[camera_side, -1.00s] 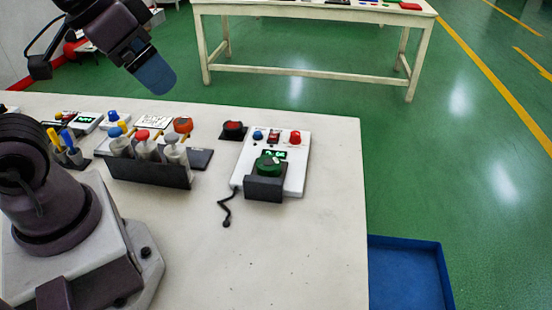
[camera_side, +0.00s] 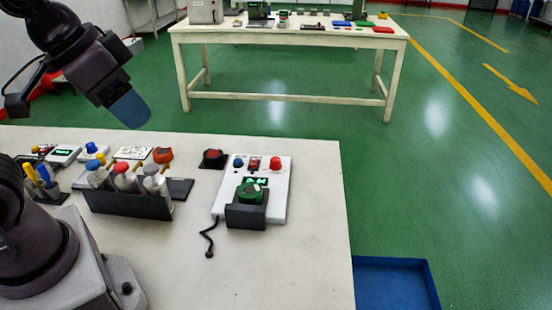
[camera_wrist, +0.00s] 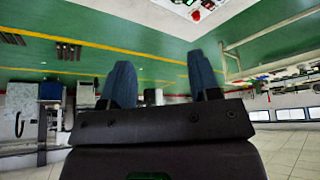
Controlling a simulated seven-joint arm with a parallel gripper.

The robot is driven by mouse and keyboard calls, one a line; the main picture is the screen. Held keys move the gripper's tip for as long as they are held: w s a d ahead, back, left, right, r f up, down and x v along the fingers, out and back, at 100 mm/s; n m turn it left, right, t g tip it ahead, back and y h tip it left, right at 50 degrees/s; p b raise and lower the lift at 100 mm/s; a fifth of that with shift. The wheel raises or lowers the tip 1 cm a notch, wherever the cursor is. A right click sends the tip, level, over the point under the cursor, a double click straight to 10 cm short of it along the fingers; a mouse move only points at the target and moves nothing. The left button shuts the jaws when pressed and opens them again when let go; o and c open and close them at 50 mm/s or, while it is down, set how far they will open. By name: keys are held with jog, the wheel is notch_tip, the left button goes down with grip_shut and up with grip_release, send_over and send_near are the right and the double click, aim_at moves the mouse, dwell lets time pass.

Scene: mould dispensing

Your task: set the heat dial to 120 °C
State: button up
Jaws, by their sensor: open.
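A white control box (camera_side: 225,200) stands on the near table in the side view. It carries a blue knob (camera_side: 238,163), a red knob (camera_side: 276,163), a red switch (camera_side: 254,165) and a small green-lit display (camera_side: 257,182), its digits too small to read. A green round dial or cap (camera_side: 250,194) sits at its front, partly behind a black block (camera_side: 246,216). I cannot read any temperature marks. My gripper (camera_side: 132,112) hangs above the table's back edge, left of the box and apart from it. In the wrist view my gripper (camera_wrist: 162,80) has its two blue fingers spread with nothing between them.
A black rack (camera_side: 128,205) with several bottles stands left of the box. A red button on a black base (camera_side: 212,157) is behind it. A black cable (camera_side: 209,240) lies in front. The table's front middle is clear. A blue bin (camera_side: 395,285) is at the right.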

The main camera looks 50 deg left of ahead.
notch_tip(320, 180, down, 2)
jog(key=w+g, duration=0.2)
jog(key=n+g+y, duration=0.2)
jog(key=n+y, duration=0.2)
jog(key=n, duration=1.2)
send_near(276, 159)
jog(key=x, duration=0.9)
jog(key=shift+f, duration=0.2)
jog(key=shift+y, duration=0.3)
jog(key=c, duration=0.9)
